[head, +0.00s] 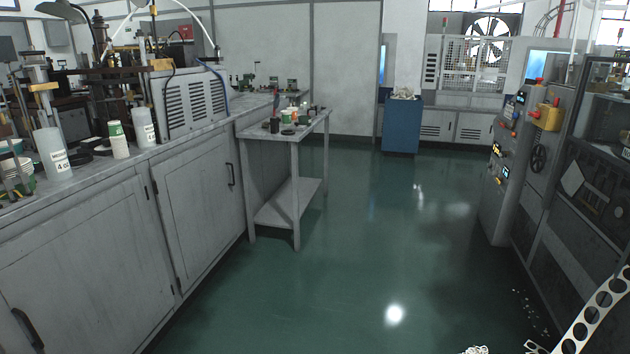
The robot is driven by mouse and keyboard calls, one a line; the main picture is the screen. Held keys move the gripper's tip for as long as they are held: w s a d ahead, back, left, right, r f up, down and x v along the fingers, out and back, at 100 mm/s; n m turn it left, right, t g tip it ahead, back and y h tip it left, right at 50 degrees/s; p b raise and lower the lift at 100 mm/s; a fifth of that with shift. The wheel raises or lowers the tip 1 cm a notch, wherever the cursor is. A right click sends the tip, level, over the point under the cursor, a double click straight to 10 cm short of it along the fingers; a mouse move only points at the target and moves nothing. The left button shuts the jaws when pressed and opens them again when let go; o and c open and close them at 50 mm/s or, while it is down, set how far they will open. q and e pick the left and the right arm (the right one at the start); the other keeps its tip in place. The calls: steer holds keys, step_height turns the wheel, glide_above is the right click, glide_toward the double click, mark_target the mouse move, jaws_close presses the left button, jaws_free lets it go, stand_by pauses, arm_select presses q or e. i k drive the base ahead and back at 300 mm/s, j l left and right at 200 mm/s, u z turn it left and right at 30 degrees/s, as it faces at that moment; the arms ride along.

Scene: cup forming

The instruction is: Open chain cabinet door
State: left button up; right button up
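No label tells which one is the chain cabinet. A long grey cabinet (140,180) runs along the left wall under a worktop. Its nearer door (90,265) has a black handle (28,328) at the lower left and looks shut. Its farther door (203,205) has a black handle (231,174) near its right edge and also looks shut. Neither of my grippers can be made out in the head view.
A small grey table (318,123) with several small items stands beyond the left cabinet. A grey control cabinet (498,200) and dark machinery line the right.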

mark_target(194, 191)
steer(key=i+l+z, duration=0.1)
steer(key=i, duration=0.55)
steer(key=i+l+z, duration=0.1)
steer(key=i, duration=0.55)
steer(key=i+j+u, duration=0.2)
steer(key=i+u, duration=0.2)
steer(key=i, duration=0.25)
steer(key=i+u, duration=0.35)
steer(key=i, duration=0.35)
steer(key=i+l+u, duration=0.25)
steer(key=i+u, duration=0.15)
steer(key=i, duration=0.25)
